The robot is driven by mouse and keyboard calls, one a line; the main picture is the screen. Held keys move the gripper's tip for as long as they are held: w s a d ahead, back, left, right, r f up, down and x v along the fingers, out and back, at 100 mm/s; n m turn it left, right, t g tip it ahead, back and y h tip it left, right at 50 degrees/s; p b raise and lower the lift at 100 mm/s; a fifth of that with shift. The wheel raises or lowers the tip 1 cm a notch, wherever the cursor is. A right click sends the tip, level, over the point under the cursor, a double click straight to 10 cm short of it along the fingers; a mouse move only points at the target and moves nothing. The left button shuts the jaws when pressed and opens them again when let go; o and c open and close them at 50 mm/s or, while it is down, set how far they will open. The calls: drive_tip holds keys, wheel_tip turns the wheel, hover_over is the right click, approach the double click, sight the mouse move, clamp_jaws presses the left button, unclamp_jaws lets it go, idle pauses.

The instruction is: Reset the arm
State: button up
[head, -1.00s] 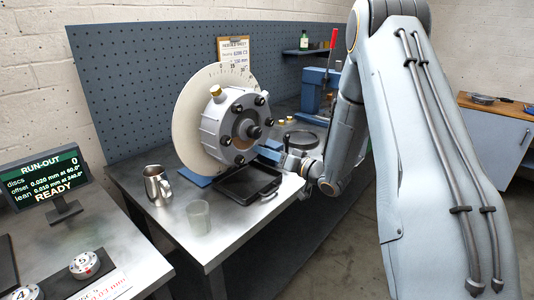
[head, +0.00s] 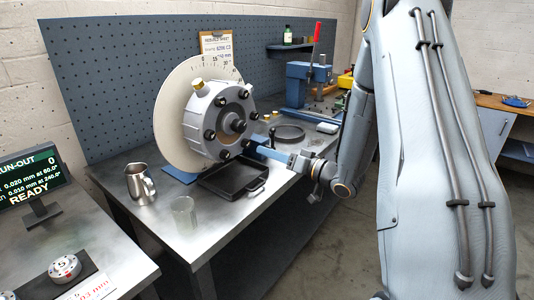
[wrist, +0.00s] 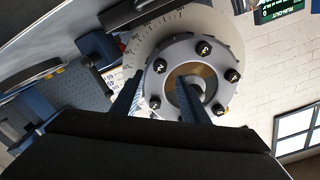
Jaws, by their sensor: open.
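My gripper (head: 262,149) is open and empty, at the right of the rotor hub (head: 220,120) and above the bench's front edge. In the wrist view its two fingers (wrist: 157,94) stand apart, with the grey hub (wrist: 160,62) and its ring of dark bolts behind them. The right finger overlaps the hub centre in that view; I see no clear contact. The hub sits in front of a pale graduated disc (head: 171,122). My forearm rises at the right of the head view.
A black tray (head: 215,190) lies under the hub. A metal jug (head: 139,184) and a clear cup (head: 184,213) stand at its left. A blue press (head: 298,85) stands behind. The display (head: 30,177) reads READY. Floor at the right front is free.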

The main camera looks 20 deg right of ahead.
idle(0.3)
drive_tip(key=f+g+h, duration=0.1)
drive_tip(key=h, duration=0.1)
drive_tip(key=f+h, duration=0.1)
drive_tip(key=h, duration=0.1)
drive_tip(key=d+f+g+h, duration=0.1)
drive_tip(key=h, duration=0.2)
drive_tip(key=shift+w+m+g, duration=0.1)
drive_tip(key=shift+m+g, duration=0.2)
drive_tip(key=s+a+g+h, duration=0.1)
drive_tip(key=s+a+g, duration=0.1)
drive_tip(key=s, duration=0.8)
drive_tip(key=s+a+f+g+h, duration=0.1)
drive_tip(key=s+g, duration=0.4)
drive_tip(key=s, duration=0.4)
drive_tip(key=s+a+f+g+h, duration=0.1)
drive_tip(key=s+g, duration=0.3)
drive_tip(key=s, duration=0.6)
drive_tip(key=shift+s+a+f+h, duration=0.2)
drive_tip(key=shift+s+a+h, duration=0.15)
drive_tip(key=shift+a, duration=0.45)
